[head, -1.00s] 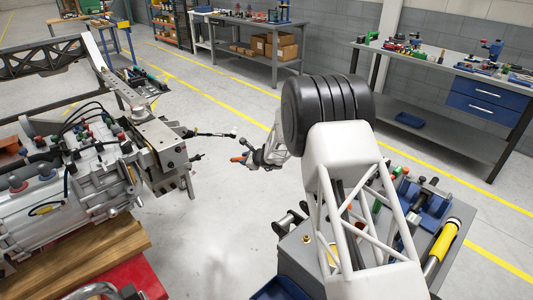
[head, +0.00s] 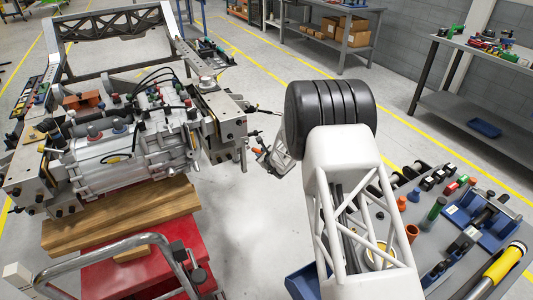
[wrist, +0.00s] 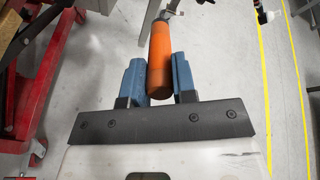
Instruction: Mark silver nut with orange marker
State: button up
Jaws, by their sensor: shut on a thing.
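My gripper (wrist: 158,82) is shut on the orange marker (wrist: 160,58), which sits between its two blue fingers in the wrist view. The marker's far end is grey and reaches toward the top of that view. In the head view the orange marker (head: 256,151) shows small at the end of my arm, over the open floor just right of the chassis assembly (head: 130,145). A gap separates it from the assembly. I cannot make out the silver nut for certain; small metal fittings on the assembly are too small to tell apart.
A red cart (head: 150,268) with a grey handle stands below the assembly, with wooden boards (head: 120,228) between. A grey bench at right holds a blue vise (head: 480,218), coloured parts and a yellow-black cylinder (head: 503,262). The floor between is clear.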

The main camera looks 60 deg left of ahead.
aim_at(256, 149)
jog(key=shift+a, duration=0.2)
dwell(0.3)
jog(key=shift+a, duration=1.65)
jog(key=shift+a, duration=0.6)
dwell(0.9)
jog(key=shift+s, duration=0.5)
dwell(0.6)
jog(key=shift+w+r, duration=0.1)
jog(key=shift+w, duration=0.45)
dwell(0.7)
jog(key=shift+s+a, duration=0.15)
jog(key=shift+s, duration=0.4)
dwell(0.8)
jog(key=shift+w, duration=0.3)
dwell(0.3)
